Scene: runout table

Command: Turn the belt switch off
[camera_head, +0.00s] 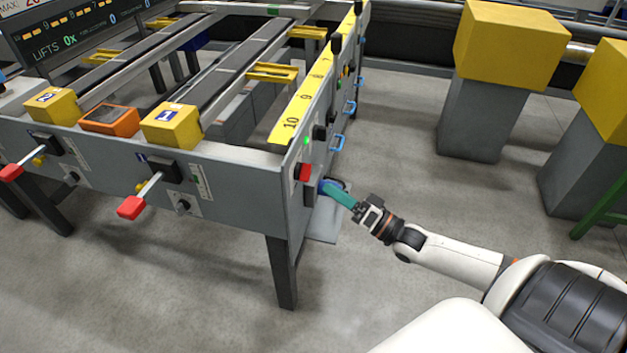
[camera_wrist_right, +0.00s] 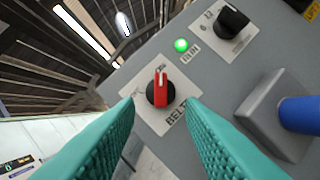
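The belt switch (camera_wrist_right: 160,92) is a black round knob with a red handle on a white plate marked BELT. In the head view its red handle (camera_head: 304,171) shows on the end face of the grey table. A green lamp (camera_wrist_right: 181,45) marked RUN is lit beside it. My right gripper (camera_wrist_right: 160,122) has teal fingers, spread apart with the knob in view between them. I cannot tell whether they touch it. In the head view my right gripper (camera_head: 328,187) is close to the panel, just below and right of the switch. My left gripper is not in view.
A black knob (camera_wrist_right: 233,19) and a grey box with a blue part (camera_wrist_right: 300,115) sit near the switch. Red-handled levers (camera_head: 131,207) stick out of the table front. Yellow boxes on grey pedestals (camera_head: 485,118) stand at the right, with open floor between.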

